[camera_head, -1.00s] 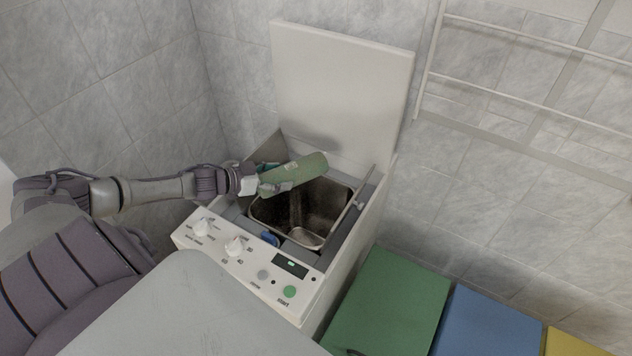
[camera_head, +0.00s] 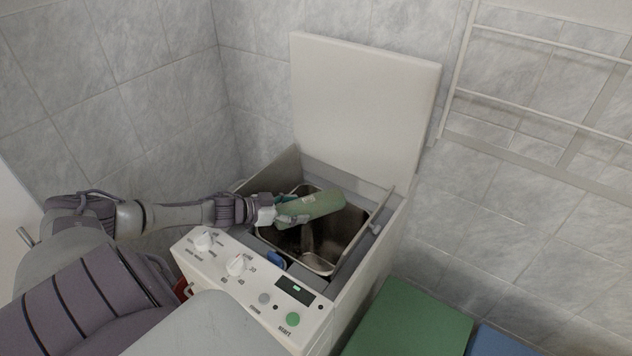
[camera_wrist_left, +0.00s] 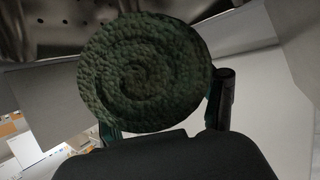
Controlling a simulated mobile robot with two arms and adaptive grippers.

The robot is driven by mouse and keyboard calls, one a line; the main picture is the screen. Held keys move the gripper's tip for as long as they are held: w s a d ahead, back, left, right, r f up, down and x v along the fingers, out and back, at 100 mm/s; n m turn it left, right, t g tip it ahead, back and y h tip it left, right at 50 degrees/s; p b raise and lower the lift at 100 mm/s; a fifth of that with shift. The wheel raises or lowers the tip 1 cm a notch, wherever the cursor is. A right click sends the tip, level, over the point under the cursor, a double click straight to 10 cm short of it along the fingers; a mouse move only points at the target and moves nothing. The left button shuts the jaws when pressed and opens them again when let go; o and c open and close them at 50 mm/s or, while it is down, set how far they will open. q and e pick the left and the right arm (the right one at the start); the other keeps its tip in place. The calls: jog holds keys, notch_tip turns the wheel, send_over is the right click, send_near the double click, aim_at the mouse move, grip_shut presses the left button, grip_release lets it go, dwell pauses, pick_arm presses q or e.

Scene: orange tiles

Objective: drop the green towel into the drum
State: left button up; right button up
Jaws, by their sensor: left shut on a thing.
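The rolled green towel (camera_head: 311,207) is in my left gripper (camera_head: 287,212), over the open drum of the top-loading washing machine. The gripper is shut on one end of the roll, and the other end points to the right. The metal drum (camera_head: 318,245) is visible below and around the towel. In the left wrist view the towel's spiral end (camera_wrist_left: 144,72) fills the middle, between the finger parts of my left gripper (camera_wrist_left: 165,118). A piece of the drum (camera_wrist_left: 60,28) shows behind it at the top. My right gripper is not in view.
The raised lid (camera_head: 365,100) stands behind the opening. The control panel (camera_head: 250,275) with knobs is at the front. A green box (camera_head: 410,318) and a blue box (camera_head: 500,342) stand at the lower right. A white rack (camera_head: 545,105) hangs on the tiled wall.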

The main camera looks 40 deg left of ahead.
pick_arm(q)
jog(key=o, duration=1.1)
jog(key=shift+r, duration=0.1)
jog(key=shift+c, duration=0.2)
jog(key=shift+o, duration=2.5)
notch_tip(320, 180, up, 10)
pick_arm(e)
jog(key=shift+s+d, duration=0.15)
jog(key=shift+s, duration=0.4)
pick_arm(q)
jog(key=shift+r, duration=0.1)
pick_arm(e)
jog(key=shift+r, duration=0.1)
